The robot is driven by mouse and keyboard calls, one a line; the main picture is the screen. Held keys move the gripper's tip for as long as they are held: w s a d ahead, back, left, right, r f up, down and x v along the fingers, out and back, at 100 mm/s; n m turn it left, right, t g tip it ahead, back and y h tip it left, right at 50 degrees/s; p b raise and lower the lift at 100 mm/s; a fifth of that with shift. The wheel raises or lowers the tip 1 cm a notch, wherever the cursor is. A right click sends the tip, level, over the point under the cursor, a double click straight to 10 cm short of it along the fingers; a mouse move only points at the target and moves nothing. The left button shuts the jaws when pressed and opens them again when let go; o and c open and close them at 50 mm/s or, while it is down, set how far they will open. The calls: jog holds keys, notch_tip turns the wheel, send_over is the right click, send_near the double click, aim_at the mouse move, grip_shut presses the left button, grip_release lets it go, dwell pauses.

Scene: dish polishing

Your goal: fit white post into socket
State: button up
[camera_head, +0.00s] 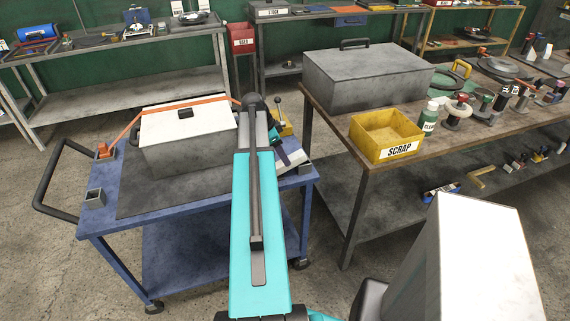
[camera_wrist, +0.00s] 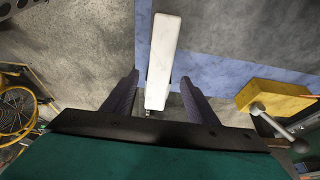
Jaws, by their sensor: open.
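The white post (camera_wrist: 164,55) is a long, plain square bar in the wrist view. Its near end lies between the two fingers of my gripper (camera_wrist: 158,80), which is open with a gap on both sides of the bar. In the head view my gripper (camera_head: 288,156) is low over the right end of the blue cart, and a pale part of the post (camera_head: 292,167) shows beside it. I cannot tell whether the post stands or lies. A small grey square socket (camera_head: 95,197), open at the top, sits on the cart's left front corner.
A grey box with a white lid (camera_head: 185,122) and orange strap (camera_head: 190,103) stands on the blue cart (camera_head: 205,203). A yellow lever block (camera_wrist: 272,98) is right of my gripper. A bench at right holds a yellow scrap bin (camera_head: 386,135) and a large grey box (camera_head: 365,78).

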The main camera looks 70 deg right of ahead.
jog(key=shift+f, duration=0.2)
dwell(0.3)
jog(key=shift+p+x, duration=0.9)
jog(key=shift+x, duration=0.2)
jog(key=shift+p+x, duration=0.4)
jog(key=shift+x, duration=1)
jog(key=shift+w+a, duration=0.1)
jog(key=shift+a, duration=0.1)
grip_shut()
